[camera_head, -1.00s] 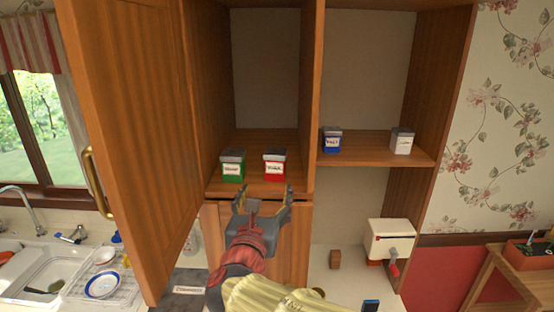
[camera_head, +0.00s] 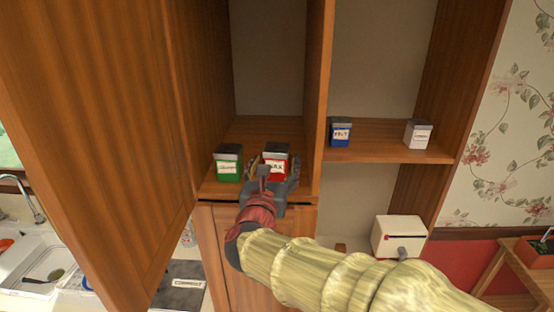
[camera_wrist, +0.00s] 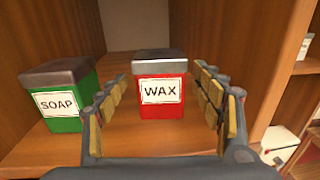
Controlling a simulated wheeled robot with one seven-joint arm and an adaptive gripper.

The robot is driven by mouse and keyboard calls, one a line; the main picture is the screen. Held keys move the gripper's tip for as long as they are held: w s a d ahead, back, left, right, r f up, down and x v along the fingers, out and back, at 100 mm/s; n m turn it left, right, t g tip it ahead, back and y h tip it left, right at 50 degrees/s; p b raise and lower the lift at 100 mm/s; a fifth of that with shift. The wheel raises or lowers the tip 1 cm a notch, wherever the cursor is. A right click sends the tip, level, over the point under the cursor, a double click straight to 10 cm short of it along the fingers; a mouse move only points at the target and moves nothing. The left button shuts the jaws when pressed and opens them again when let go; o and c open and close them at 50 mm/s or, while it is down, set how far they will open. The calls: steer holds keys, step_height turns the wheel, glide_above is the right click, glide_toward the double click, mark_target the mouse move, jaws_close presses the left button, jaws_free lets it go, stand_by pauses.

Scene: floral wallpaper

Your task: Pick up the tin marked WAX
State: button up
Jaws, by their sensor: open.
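The red tin marked WAX (camera_wrist: 162,84) stands upright on the cupboard shelf, with a grey lid and a white label. It also shows in the head view (camera_head: 275,155), its lower part partly hidden by my gripper. My gripper (camera_head: 272,172) is open in front of it. In the wrist view the two fingers (camera_wrist: 165,112) stand to the left and right of the tin, with a gap on each side. The tin lies between and slightly beyond the fingertips, apart from them.
A green tin marked SOAP (camera_wrist: 62,100) stands just left of my left finger. A blue tin (camera_head: 340,134) and a white tin (camera_head: 417,135) stand on the right-hand shelf past an upright divider (camera_head: 319,90). The open cupboard door (camera_head: 100,130) is at the left.

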mark_target(275, 163)
steer(key=w, duration=0.3)
steer(key=shift+w+d+p, duration=0.15)
steer(key=shift+d+p, duration=0.05)
steer(key=shift+p, duration=0.1)
steer(key=shift+s, duration=0.2)
steer(key=shift+c, duration=0.5)
steer(key=shift+c, duration=0.5)
steer(key=shift+w, duration=0.1)
steer(key=shift+c, duration=1.3)
steer(key=c, duration=1)
steer(key=shift+r, duration=0.1)
